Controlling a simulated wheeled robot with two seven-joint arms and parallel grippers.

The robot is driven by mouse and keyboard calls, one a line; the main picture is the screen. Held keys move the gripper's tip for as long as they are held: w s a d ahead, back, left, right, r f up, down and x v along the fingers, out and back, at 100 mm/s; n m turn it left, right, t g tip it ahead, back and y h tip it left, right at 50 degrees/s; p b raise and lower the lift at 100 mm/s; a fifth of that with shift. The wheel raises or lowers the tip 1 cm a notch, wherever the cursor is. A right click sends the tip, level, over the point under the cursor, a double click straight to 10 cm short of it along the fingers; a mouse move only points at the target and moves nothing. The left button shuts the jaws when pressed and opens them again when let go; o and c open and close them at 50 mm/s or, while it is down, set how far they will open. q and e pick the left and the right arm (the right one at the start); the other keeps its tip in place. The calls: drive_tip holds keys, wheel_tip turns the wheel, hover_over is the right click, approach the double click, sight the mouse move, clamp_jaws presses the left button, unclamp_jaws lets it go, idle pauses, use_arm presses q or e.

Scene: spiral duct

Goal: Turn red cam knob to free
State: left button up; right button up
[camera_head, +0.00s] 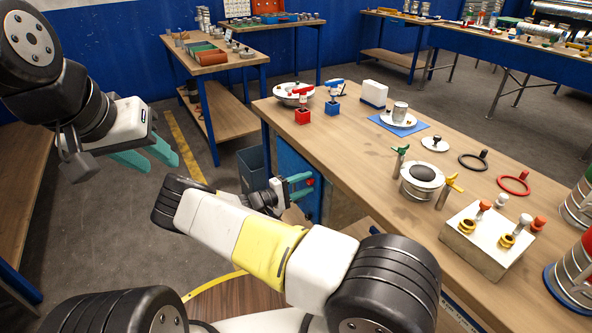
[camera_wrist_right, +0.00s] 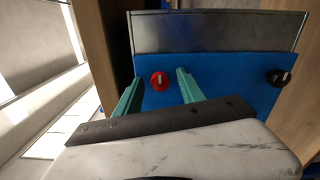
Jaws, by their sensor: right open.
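The red cam knob (camera_wrist_right: 159,80) is on a blue panel (camera_wrist_right: 215,75) in the right wrist view, with a pale bar upright across its face. My right gripper (camera_wrist_right: 160,78) is open, with one green finger on each side of the knob and visible gaps to both. I cannot tell how far the fingertips are from the panel. In the head view my right gripper (camera_head: 308,187) is beside the bench's blue side, and a bit of the red knob (camera_head: 310,182) shows at its fingertips. My left gripper (camera_head: 160,157) is open and empty over the floor at left.
A black knob (camera_wrist_right: 278,77) with a pale bar is further right on the same panel. The wooden workbench (camera_head: 340,150) above holds several parts, including a white block (camera_head: 480,240) with pegs. A grey bin (camera_head: 255,165) stands behind my right gripper.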

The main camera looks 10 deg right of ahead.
clamp_jaws()
drive_tip(key=shift+n, duration=0.4)
drive_tip(key=n, duration=0.7)
drive_tip(key=shift+n, duration=0.3)
drive_tip(key=n, duration=0.4)
drive_tip(key=shift+n, duration=2.1)
